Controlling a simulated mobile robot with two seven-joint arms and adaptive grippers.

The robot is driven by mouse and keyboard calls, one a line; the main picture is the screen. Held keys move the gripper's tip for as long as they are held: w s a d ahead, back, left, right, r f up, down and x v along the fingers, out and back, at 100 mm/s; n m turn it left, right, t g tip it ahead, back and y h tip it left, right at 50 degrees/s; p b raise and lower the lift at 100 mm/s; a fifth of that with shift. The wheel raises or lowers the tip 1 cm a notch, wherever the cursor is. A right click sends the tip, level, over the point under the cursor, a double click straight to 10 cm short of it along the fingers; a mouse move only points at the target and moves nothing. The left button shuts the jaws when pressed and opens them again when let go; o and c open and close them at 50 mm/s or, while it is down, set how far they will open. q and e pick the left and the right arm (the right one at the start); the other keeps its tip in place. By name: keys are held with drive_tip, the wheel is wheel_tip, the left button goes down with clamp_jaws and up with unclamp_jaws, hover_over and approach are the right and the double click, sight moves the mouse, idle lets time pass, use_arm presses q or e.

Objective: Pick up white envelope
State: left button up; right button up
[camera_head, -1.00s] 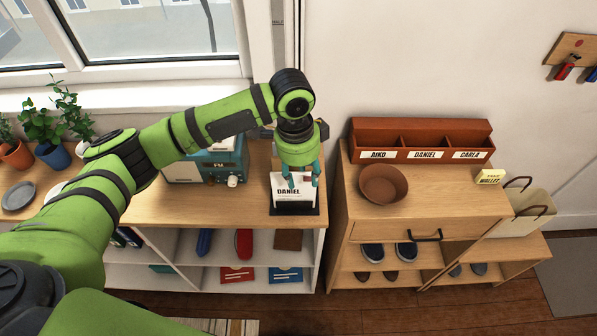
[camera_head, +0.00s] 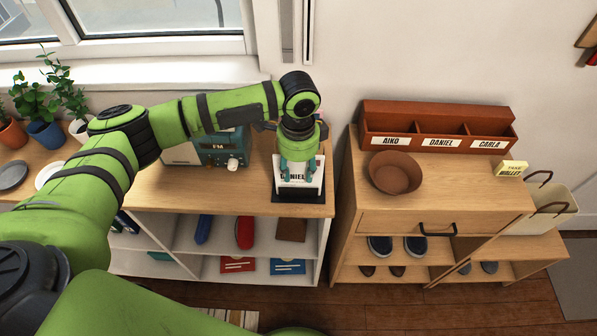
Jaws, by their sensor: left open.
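The white envelope (camera_head: 299,188) stands upright in a dark holder (camera_head: 298,197) at the right end of the shelf top, with the name DANIEL partly showing. My left gripper (camera_head: 299,173) is open, pointing down, with its teal fingers right at the envelope's upper part. The fingers cover part of the envelope's face and lettering. I cannot tell whether they touch it. My right gripper is not in view.
A teal radio (camera_head: 215,148) stands left of the envelope. On the right cabinet are a brown bowl (camera_head: 396,173) and a wooden sorter (camera_head: 437,131) labelled AIKO, DANIEL and CARLA. A gap separates the shelf and the cabinet.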

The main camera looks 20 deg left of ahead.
sight(299, 177)
use_arm(q)
drive_tip(key=shift+w+f, duration=0.1)
drive_tip(key=shift+f, duration=1.2)
clamp_jaws()
drive_tip(key=shift+r, duration=0.1)
